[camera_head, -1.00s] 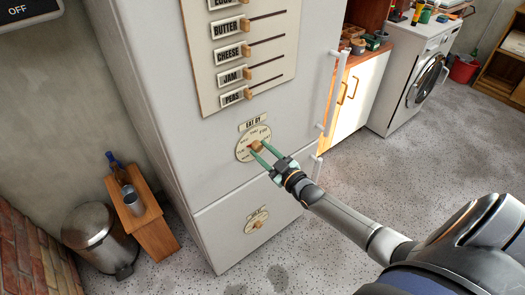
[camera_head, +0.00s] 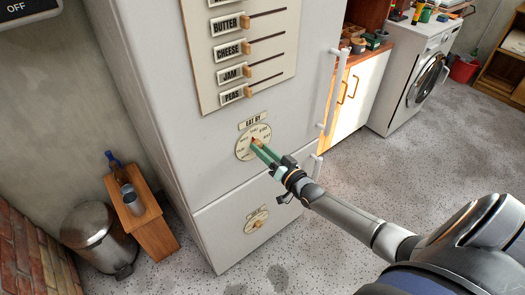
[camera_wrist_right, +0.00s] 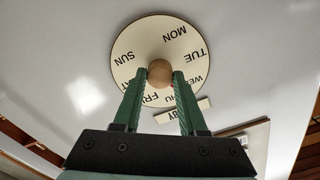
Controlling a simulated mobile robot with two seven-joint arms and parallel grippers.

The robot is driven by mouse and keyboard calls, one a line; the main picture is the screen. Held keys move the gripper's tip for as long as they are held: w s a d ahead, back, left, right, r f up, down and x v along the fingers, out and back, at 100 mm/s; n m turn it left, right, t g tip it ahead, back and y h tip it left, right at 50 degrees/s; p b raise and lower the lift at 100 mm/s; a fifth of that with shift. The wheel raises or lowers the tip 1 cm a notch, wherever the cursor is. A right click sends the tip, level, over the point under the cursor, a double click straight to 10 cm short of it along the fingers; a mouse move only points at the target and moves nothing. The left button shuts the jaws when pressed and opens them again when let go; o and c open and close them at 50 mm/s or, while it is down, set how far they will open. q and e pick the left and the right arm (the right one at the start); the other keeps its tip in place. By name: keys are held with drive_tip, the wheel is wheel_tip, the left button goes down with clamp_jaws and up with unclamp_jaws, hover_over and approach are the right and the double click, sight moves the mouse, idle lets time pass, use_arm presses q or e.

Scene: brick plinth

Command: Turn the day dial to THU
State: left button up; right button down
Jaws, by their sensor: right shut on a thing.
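The round cream day dial (camera_head: 243,154) is on the pale fridge front, under the "EAT BY" label (camera_head: 252,120). It also shows in the right wrist view (camera_wrist_right: 128,48), where MON, TUE and SUN read clearly and the other days are partly covered by the fingers. My right gripper (camera_head: 257,144) is shut on the dial's round wooden knob (camera_wrist_right: 160,72), with one green finger on each side. My left gripper is not in view.
A second, smaller dial (camera_head: 257,220) is on the fridge below. A panel of labelled sliders (camera_head: 210,80) is above. The fridge's handle (camera_head: 333,95) is at the right. A bin (camera_head: 95,240) and a small wooden stand (camera_head: 155,235) with bottles are at the left. Open floor lies to the right.

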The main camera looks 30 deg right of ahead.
drive_tip(key=shift+m, duration=1.5)
drive_tip(key=shift+c, duration=2.3)
unclamp_jaws()
drive_tip(key=s+d, duration=0.1)
drive_tip(key=s, duration=1.1)
drive_tip(key=shift+s, duration=0.25)
drive_tip(key=s+a+f+n+g+p, duration=0.1)
drive_tip(key=s+a+f+n+g, duration=0.3)
drive_tip(key=s+a, duration=0.3)
drive_tip(key=s+a+f+n+g+p, duration=0.1)
drive_tip(key=s+a+f+n+g, duration=0.3)
drive_tip(key=a, duration=0.7)
drive_tip(key=s+f+n, duration=0.2)
drive_tip(key=s, duration=0.1)
drive_tip(key=shift+a+f+g+y+p, duration=0.3)
drive_tip(key=shift+f+y+p, duration=0.05)
drive_tip(key=shift+y, duration=0.05)
